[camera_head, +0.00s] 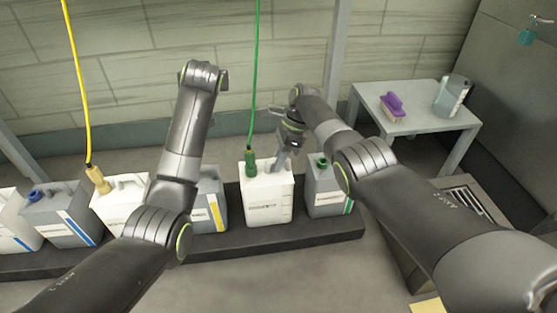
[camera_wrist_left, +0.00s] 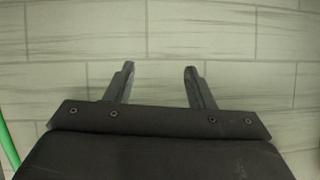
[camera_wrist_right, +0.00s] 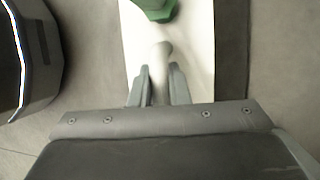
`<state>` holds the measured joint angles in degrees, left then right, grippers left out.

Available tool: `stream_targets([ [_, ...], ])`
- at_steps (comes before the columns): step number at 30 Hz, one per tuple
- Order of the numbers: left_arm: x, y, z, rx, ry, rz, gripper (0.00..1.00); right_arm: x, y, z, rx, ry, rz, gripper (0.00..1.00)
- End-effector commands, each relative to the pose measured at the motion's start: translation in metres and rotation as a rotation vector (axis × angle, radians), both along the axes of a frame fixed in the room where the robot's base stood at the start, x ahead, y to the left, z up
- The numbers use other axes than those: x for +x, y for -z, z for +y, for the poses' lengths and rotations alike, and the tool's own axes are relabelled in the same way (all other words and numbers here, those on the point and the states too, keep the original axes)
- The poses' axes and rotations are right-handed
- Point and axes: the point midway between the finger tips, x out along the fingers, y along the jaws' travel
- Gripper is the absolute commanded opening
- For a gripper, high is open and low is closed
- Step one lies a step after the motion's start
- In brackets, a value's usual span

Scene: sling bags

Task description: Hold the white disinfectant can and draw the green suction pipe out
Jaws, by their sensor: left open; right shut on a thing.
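The white disinfectant can (camera_head: 266,205) stands upright on a low dark plinth. The green suction pipe (camera_head: 254,80) rises from the green fitting (camera_head: 251,158) on its top and runs up out of the picture. My right gripper (camera_wrist_right: 160,82) is shut on the can's handle (camera_wrist_right: 161,60); the green fitting shows beyond it in the right wrist view (camera_wrist_right: 157,8). My left gripper (camera_wrist_left: 158,78) is open and empty, facing the tiled wall, to the left of the pipe in the head view. The pipe shows at that wrist view's left edge (camera_wrist_left: 8,145).
A grey can (camera_head: 325,192) stands right of the white can, another (camera_head: 212,208) left. Another white can (camera_head: 112,208) holds a yellow pipe (camera_head: 78,75). More cans stand far left. A side table (camera_head: 425,122) at right bears a purple brush (camera_head: 392,105) and a grey container (camera_head: 452,95).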

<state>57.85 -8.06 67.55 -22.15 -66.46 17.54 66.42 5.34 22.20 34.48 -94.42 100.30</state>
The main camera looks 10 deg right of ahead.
Motion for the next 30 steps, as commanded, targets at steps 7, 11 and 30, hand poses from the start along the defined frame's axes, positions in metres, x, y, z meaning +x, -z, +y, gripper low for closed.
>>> stream_targets([
  [7, -0.055, 0.049, -0.04, 0.034, 0.181, 0.378, 0.49, 0.0, -0.001, 0.0, 0.001, 0.0, -0.001, 0.0],
  [11, -0.088, 0.064, -0.059, 0.057, 0.307, 0.547, 0.49, 0.0, -0.001, 0.0, 0.001, 0.0, -0.001, 0.0],
  [30, -0.131, 0.105, -0.084, 0.097, 0.513, 0.773, 0.49, 0.0, -0.001, 0.0, 0.001, 0.0, -0.001, 0.0],
])
